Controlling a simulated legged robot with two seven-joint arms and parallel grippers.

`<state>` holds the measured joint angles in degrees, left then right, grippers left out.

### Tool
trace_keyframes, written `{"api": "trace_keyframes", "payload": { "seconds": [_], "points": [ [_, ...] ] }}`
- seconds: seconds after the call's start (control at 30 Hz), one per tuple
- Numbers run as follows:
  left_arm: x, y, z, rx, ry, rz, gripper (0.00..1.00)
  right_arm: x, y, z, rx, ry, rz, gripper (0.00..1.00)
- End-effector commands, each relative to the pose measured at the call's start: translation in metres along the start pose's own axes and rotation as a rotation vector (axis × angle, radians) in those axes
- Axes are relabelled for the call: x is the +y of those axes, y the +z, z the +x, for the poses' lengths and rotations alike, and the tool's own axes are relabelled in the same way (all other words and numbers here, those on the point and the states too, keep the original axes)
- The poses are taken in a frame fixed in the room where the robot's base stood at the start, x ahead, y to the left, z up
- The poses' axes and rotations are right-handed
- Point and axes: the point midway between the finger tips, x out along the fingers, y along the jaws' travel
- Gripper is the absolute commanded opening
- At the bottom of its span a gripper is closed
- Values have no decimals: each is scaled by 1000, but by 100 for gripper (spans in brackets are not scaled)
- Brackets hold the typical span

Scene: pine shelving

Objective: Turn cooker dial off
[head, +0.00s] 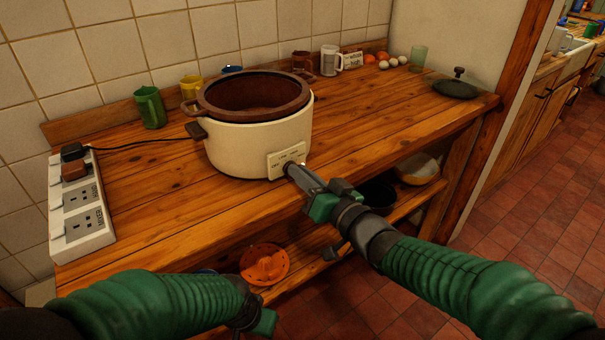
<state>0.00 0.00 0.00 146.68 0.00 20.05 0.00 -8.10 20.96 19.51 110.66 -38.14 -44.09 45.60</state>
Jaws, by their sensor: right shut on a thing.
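A cream slow cooker (245,145) with a brown pot inside stands on the wooden worktop. Its control panel (282,159) is on the front, facing right of centre. My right gripper (291,169) reaches in from the lower right, with its tips at the lower right of the panel. It is shut on the cooker dial, which the fingertips hide, so the dial's setting cannot be read. My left gripper (265,322) is low in front of the worktop, below its front edge. Its fingers are too hidden to tell whether they are open.
A socket strip (80,205) with a plug lies at the left. A dark lid (455,88) lies at the right. An orange item (264,264) and bowls (418,168) sit on the shelf below.

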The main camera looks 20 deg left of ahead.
Motion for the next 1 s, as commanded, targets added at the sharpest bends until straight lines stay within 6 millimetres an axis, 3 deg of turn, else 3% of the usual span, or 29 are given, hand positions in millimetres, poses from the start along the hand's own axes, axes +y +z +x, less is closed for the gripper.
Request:
{"api": "trace_keyframes", "payload": {
  "seconds": [1.0],
  "points": [
    [0, 11, 45, 0, 0, 0, 36, -3, 10, 0, -9, 2, -961, 0]
  ]
}}
